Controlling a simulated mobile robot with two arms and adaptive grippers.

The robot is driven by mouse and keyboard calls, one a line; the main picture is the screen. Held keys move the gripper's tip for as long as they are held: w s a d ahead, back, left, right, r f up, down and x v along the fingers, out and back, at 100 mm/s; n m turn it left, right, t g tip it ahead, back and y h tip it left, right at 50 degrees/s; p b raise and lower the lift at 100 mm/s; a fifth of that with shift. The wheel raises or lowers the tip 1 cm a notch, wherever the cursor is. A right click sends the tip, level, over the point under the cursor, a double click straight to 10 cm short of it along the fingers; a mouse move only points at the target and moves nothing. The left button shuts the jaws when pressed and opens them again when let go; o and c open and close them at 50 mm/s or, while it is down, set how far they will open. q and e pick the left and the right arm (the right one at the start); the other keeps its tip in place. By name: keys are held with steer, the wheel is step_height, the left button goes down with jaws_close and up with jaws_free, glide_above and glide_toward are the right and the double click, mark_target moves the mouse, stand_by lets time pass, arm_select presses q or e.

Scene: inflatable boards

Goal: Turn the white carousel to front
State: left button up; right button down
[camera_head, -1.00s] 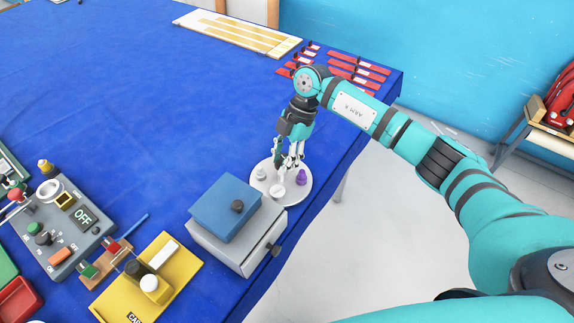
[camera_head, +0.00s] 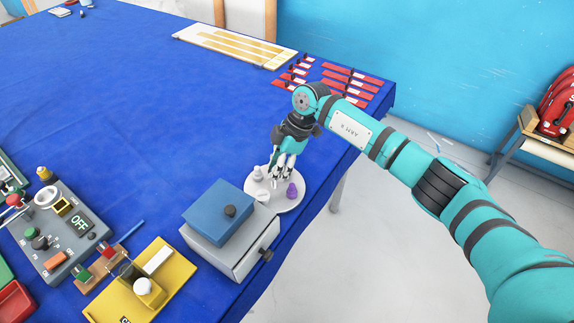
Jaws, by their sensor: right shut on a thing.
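The white carousel (camera_head: 294,206) is a round disc lying flat near the table's right edge, behind the grey box. A purple piece (camera_head: 292,190) stands at its front right. A small white piece (camera_head: 262,196) is at its front left and another white piece (camera_head: 258,173) at its left. My right gripper (camera_head: 282,174) reaches down over the carousel's far side, with its fingers shut on a part of it. The fingers hide what exactly they grip. My left gripper is out of view.
A grey box (camera_head: 240,262) with a blue top (camera_head: 218,212) stands right in front of the carousel. Red strips (camera_head: 345,82) lie at the back right. A control panel (camera_head: 58,228) and a yellow tray (camera_head: 172,280) are at the left front. The table's middle is clear.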

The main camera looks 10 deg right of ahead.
steer(key=shift+r, duration=0.1)
stand_by(0.6)
steer(key=c, duration=1)
jaws_free()
steer(key=v, duration=1.2)
